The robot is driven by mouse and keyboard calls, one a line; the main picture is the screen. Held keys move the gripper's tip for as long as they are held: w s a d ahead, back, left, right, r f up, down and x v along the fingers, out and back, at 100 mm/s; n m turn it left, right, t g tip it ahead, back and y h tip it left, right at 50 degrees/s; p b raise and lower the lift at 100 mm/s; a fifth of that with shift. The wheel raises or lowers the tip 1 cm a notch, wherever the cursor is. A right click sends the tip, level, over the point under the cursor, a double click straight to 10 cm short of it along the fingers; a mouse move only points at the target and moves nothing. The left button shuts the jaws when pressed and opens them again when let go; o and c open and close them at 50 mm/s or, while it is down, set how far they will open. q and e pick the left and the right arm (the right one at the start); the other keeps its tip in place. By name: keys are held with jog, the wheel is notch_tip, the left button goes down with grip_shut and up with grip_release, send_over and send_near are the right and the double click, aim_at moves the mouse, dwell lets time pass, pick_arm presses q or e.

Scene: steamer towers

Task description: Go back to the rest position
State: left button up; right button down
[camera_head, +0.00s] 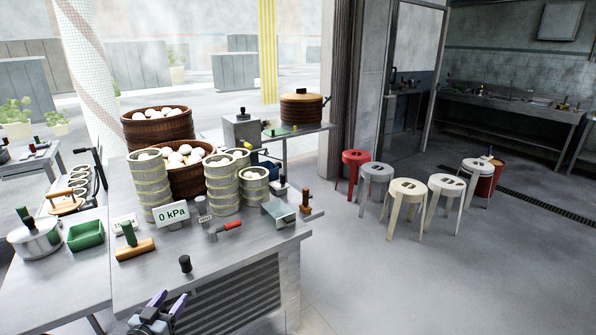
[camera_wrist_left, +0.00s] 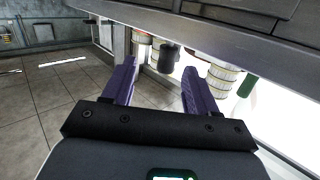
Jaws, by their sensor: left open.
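My left gripper (camera_head: 166,301) is at the bottom of the head view, in front of the table's front edge. Its two purple fingers are apart and nothing is between them; it also shows open and empty in the left wrist view (camera_wrist_left: 159,66). My right gripper is in neither view. Steamer towers (camera_head: 150,184) of pale stacked baskets stand on the metal table (camera_head: 225,255), with a second (camera_head: 222,187) and a third (camera_head: 254,190) to the right. The left wrist view sees the table edge and some towers (camera_wrist_left: 223,77) from a tilted angle.
A black knob-like piece (camera_head: 185,264) stands near the table's front edge. A wooden-based tool (camera_head: 135,248), a 0 kPa sign (camera_head: 174,213) and a red-handled tool (camera_head: 228,227) lie behind it. Large baskets of buns (camera_head: 157,128) stand at the back. The floor right of the table is clear up to several stools.

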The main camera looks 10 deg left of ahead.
pick_arm(q)
jog(key=s+d+f+m+g+p, duration=0.1)
jog(key=s+d+f+g, duration=0.25)
jog(key=s+d, duration=0.4)
jog(key=s+d+f+g+p, duration=0.1)
jog(key=s+d+f+g, duration=0.2)
jog(key=s+d+f, duration=0.4)
jog(key=s+d+r+g+p, duration=0.1)
jog(key=s+d+r+g, duration=0.15)
jog(key=s, duration=0.45)
jog(key=s+d+r+g+p, duration=0.1)
jog(key=s+d+g, duration=0.15)
jog(key=s, duration=0.45)
jog(key=s+d+r+g+p, duration=0.2)
jog(key=s+d, duration=0.2)
jog(key=s, duration=0.4)
notch_tip(320, 180, up, 36)
jog(key=w+p, duration=0.1)
jog(key=p, duration=3.4)
jog(key=shift+a+r+m+p, duration=0.2)
jog(key=shift+a+m+p, duration=0.15)
jog(key=shift+m+p, duration=0.05)
